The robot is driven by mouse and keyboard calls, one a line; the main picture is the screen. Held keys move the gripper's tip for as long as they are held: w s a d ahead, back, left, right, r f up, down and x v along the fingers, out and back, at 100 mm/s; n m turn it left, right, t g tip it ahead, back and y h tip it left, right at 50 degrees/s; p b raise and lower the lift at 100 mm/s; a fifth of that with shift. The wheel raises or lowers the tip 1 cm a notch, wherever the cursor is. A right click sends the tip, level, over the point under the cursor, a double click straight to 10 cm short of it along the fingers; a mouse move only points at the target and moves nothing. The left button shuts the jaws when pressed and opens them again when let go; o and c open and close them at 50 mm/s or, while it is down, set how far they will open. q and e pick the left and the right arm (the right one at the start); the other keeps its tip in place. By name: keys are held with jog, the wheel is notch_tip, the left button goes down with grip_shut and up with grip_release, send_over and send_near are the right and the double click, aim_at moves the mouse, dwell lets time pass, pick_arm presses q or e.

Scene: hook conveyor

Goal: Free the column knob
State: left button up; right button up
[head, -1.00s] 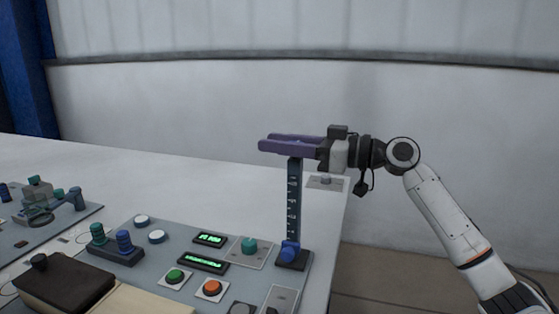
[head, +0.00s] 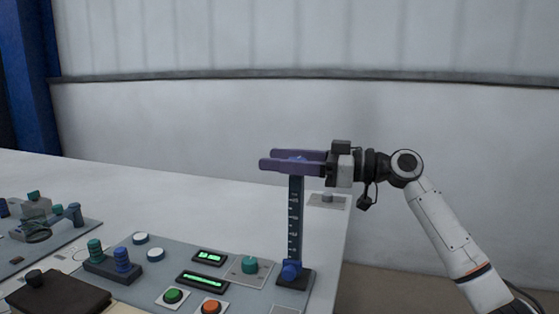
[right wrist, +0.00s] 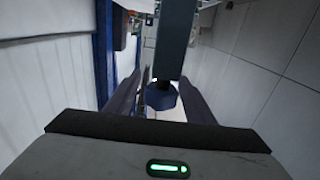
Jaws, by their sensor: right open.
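The column (head: 295,220) is a dark upright post with pale scale marks, standing at the right end of the panel. A blue column knob (head: 297,158) shows at its top, between the two purple fingers of my right gripper (head: 267,159). The gripper is open and level, with one finger on each side of the knob. In the right wrist view, the knob (right wrist: 161,97) lies between the spread fingers, with a gap visible on each side. A second blue knob (head: 291,270) is at the column's foot. My left gripper is not in view.
The panel holds a teal knob (head: 250,265), a green button (head: 173,296), an orange button (head: 211,307) and small green displays (head: 203,281). A dark box (head: 60,295) is at lower left. The white table (head: 190,205) behind the panel is clear.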

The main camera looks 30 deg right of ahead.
jog(key=b+v, duration=0.2)
jog(key=v, duration=0.8)
jog(key=shift+s+f, duration=0.1)
